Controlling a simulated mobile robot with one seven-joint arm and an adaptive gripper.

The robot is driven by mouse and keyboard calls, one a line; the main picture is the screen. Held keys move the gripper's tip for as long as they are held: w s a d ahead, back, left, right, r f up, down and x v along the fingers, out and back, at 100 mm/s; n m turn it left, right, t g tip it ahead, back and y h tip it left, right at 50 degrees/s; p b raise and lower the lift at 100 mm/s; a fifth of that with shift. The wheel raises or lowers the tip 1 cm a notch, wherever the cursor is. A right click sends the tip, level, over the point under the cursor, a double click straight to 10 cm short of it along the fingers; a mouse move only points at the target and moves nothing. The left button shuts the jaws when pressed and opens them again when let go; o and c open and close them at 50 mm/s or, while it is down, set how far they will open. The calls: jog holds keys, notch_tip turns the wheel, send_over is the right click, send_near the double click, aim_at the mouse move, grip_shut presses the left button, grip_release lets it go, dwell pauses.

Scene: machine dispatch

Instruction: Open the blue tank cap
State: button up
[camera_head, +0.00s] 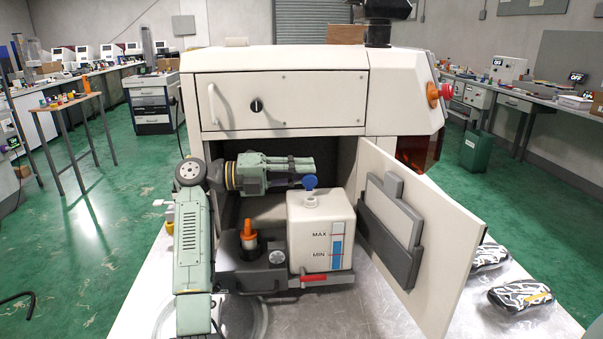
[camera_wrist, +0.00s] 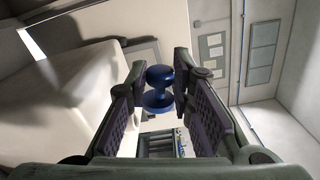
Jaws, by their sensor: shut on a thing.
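The blue tank cap (camera_head: 310,182) shows just above the neck (camera_head: 310,201) of the white tank (camera_head: 305,235), tilted and seemingly apart from it. I cannot tell if a hinge joins them. The tank stands upright in the machine's lower compartment, with MAX and MIN marks and a blue level strip. My gripper (camera_head: 308,172) reaches in from the left, lying sideways above the tank. In the wrist view the blue cap (camera_wrist: 158,90), a knob on a wider disc, sits between the two finger pads of my gripper (camera_wrist: 162,95), which is shut on it.
The open white door (camera_head: 425,235) stands close on the right of the tank. An orange-topped bottle (camera_head: 248,237) and a red handle (camera_head: 313,280) are beside and before the tank. The upper panel (camera_head: 290,100) lies right above my gripper. Two patterned objects (camera_head: 520,293) lie at the right.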

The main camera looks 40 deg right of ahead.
grip_shut()
jog(key=shift+w+n+p, duration=0.15)
jog(key=shift+n+p, duration=0.15)
jog(key=shift+w+d+f+n+p, duration=0.2)
jog(key=shift+n+p, duration=0.25)
jog(key=shift+n, duration=0.55)
jog(key=shift+w+d+f+n, duration=0.1)
jog(key=shift+w+f+n, duration=0.2)
jog(key=shift+n, duration=0.7)
jog(key=shift+w+d+f+n, duration=0.1)
jog(key=shift+f+n, duration=0.3)
jog(key=shift+n, duration=0.6)
jog(key=o, duration=0.6)
grip_release()
jog(key=shift+s, duration=0.1)
jog(key=shift+f, duration=0.1)
